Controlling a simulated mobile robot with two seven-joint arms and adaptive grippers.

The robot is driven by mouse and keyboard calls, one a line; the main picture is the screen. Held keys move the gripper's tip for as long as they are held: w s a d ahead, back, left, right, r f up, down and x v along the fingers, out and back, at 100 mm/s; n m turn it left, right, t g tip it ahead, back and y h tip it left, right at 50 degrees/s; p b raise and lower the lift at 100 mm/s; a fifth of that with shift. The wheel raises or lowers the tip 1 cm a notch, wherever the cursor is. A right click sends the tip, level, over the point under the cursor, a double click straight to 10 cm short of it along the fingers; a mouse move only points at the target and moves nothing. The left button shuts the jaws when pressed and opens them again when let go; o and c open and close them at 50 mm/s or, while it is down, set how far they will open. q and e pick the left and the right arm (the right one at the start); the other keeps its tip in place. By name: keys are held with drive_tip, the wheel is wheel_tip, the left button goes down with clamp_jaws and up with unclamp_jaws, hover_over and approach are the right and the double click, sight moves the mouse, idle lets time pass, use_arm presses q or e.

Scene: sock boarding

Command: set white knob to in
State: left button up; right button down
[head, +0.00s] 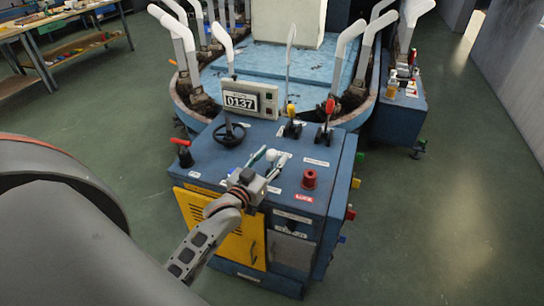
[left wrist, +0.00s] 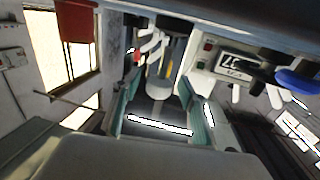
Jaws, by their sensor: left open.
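The white knob (head: 271,155) is a small round white ball low on the top of the blue console (head: 200,160). My left gripper (head: 268,160) is open, with one finger on each side of the knob. In the left wrist view a white rounded knob (left wrist: 159,88) shows between the two teal-padded fingers (left wrist: 158,105), with space at both sides. I cannot tell whether either finger touches it. The knob's shaft and base are hard to make out behind the gripper. My right gripper is not in view.
On the console top are a black handwheel (head: 229,135), a display reading 0137 (head: 241,102), a red button (head: 309,179), a red-handled lever (head: 183,152) and yellow and red levers behind. The sock machine (head: 270,65) with white forms stands behind.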

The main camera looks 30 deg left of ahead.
sight(272, 164)
use_arm(q)
drive_tip(key=shift+w, duration=0.2)
drive_tip(key=shift+c, duration=0.7)
clamp_jaws()
drive_tip(key=shift+f+b, duration=0.45)
drive_tip(key=shift+f, duration=1.2)
drive_tip(key=shift+o, duration=0.7)
unclamp_jaws()
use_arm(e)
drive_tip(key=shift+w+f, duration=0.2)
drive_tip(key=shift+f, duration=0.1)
use_arm(q)
drive_tip(key=shift+r, duration=0.1)
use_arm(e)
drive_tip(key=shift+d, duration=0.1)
use_arm(q)
drive_tip(key=shift+s, duration=0.1)
